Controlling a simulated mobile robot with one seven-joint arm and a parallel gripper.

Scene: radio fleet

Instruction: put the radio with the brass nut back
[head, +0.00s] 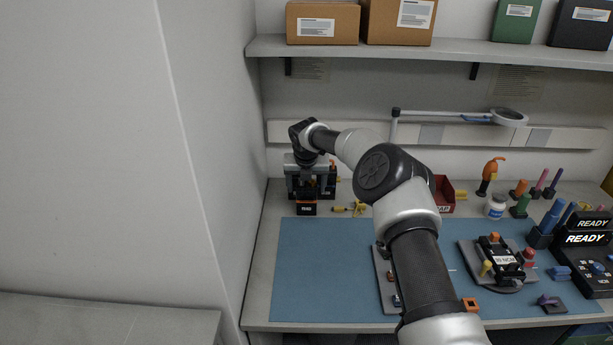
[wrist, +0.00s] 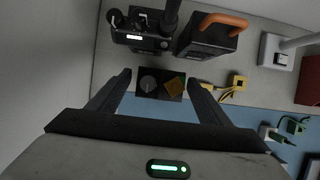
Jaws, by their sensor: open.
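The radio with the brass nut (wrist: 147,85) shows in the wrist view as a small dark block seen from above, with a grey round knob on the left and a brass-coloured nut (wrist: 174,87) on the right. In the head view, a black radio with an orange band and a white label (head: 306,209) stands at the back left corner of the blue mat, below my gripper (head: 305,184). My gripper is open in the wrist view (wrist: 159,79), its fingers on either side of the radio with gaps. Whether the fingertips reach down to its height is unclear.
Close behind the radio stand a dark device with knobs (wrist: 140,40) and one with an orange handle (wrist: 205,42). Yellow parts (wrist: 236,84) lie to the right. The blue mat (head: 320,270) is clear at left; a grey stand holding another radio (head: 505,258) is at right.

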